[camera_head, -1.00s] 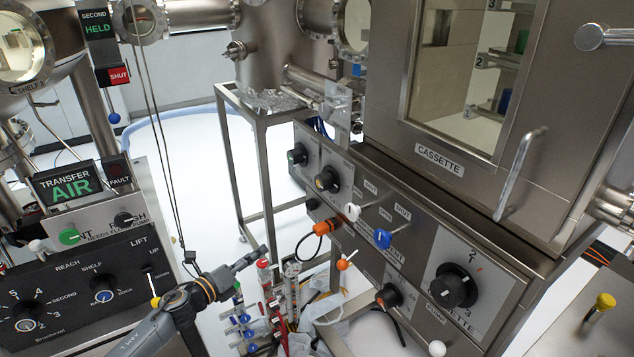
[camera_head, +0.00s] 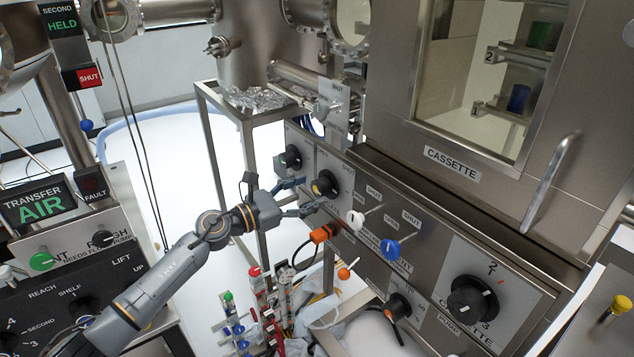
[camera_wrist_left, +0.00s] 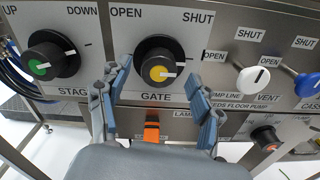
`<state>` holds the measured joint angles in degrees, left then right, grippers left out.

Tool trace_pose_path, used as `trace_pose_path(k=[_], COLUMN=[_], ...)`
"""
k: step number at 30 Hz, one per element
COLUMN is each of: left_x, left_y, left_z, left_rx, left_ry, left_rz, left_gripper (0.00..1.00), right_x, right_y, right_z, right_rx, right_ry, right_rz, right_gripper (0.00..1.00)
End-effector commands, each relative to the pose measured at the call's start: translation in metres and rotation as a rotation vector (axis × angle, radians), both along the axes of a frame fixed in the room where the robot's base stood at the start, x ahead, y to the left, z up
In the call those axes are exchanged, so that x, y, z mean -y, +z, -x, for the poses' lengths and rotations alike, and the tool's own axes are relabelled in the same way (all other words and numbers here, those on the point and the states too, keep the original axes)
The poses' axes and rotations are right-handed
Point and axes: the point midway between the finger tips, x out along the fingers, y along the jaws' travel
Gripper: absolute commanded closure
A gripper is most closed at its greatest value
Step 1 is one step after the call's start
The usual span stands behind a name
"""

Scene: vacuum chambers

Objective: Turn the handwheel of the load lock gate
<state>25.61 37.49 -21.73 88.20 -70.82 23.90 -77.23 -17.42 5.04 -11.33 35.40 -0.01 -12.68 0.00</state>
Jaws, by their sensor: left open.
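The gate handwheel (camera_head: 325,184) is a black round knob with a yellow centre on the grey front panel. In the left wrist view, this knob (camera_wrist_left: 159,70) sits above the word GATE, between the labels OPEN on the left and SHUT on the right. Its pale pointer line points to the right. My left gripper (camera_head: 309,197) is open and empty in front of the knob. In the left wrist view its blue-grey fingers stand to either side of the knob's lower part. I cannot tell whether they touch it. My right gripper is not in view.
A green-centred stage knob (camera_wrist_left: 42,64) is left of the gate knob. White (camera_head: 356,219) and blue (camera_head: 392,247) levers stick out to its right. A steel frame table (camera_head: 209,97) stands behind my left arm.

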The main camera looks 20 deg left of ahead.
Motion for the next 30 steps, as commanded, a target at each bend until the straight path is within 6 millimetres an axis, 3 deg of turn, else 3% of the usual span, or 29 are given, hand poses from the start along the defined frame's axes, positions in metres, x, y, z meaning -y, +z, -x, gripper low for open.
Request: trace_pose_path(k=[6,17,25,30], left_x=[0.016,0.020,0.020,0.020], left_y=[0.001,-0.001,-0.001,0.000], left_z=[-0.021,-0.025,-0.025,-0.025], left_rx=[0.000,0.000,0.000,-0.002], left_ry=[0.000,0.000,0.000,0.000], left_rz=[0.001,0.000,0.000,0.003], left_gripper=[0.35,0.35,0.86,0.89], right_x=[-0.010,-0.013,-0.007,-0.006], right_y=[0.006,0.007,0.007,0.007], right_z=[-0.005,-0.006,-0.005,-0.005], right_rx=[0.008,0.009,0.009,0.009], right_ry=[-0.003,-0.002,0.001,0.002], right_rz=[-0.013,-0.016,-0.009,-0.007], right_gripper=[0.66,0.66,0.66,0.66])
